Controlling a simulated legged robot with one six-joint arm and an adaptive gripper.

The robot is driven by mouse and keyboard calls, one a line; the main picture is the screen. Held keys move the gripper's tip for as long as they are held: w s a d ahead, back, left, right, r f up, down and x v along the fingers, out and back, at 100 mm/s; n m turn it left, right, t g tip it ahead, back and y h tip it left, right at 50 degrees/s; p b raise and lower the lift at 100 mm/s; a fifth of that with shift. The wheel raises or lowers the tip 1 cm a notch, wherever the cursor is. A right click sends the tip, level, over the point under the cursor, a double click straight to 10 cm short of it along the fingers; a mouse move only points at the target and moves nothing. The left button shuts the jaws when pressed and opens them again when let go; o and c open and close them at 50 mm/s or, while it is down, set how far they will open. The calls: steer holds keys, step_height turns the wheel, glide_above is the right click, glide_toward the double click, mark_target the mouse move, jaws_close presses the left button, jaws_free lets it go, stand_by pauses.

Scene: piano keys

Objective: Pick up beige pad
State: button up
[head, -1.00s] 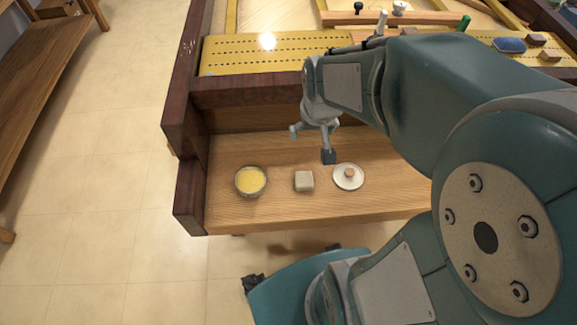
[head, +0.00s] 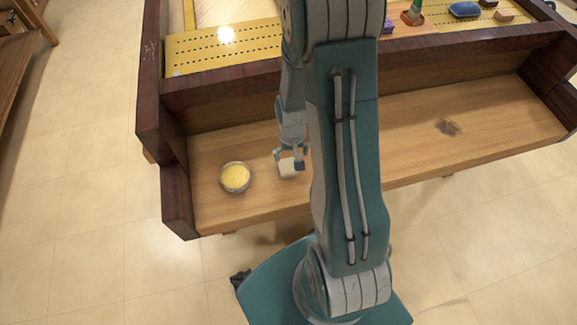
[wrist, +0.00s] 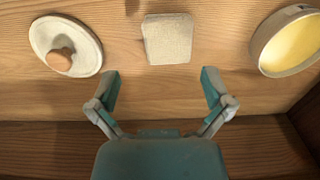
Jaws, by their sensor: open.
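The beige pad (wrist: 168,39) is a small block with a fabric-like top, lying flat on the wooden ledge. In the wrist view it lies just beyond the fingertips, roughly centred between them and not touching either. In the head view the pad (head: 287,167) is partly hidden behind my gripper (head: 291,157). My gripper in the wrist view (wrist: 158,82) has its two fingers spread wide with nothing between them.
A tin of yellow content (head: 235,178) stands left of the pad in the head view. A white round lid with a wooden knob (wrist: 66,45) lies on the pad's other side. A raised dark wooden edge (head: 225,88) runs behind the ledge (head: 400,120).

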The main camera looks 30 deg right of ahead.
mark_target(288, 165)
steer(key=shift+f, duration=0.55)
steer(key=shift+a+f, duration=0.4)
steer(key=f, duration=0.4)
steer(key=shift+w+a+f, duration=0.1)
steer(key=shift+w, duration=0.15)
steer(key=shift+d+f, duration=0.2)
steer(key=shift+f, duration=0.05)
steer(key=shift+a, duration=0.25)
steer(key=c, duration=0.9)
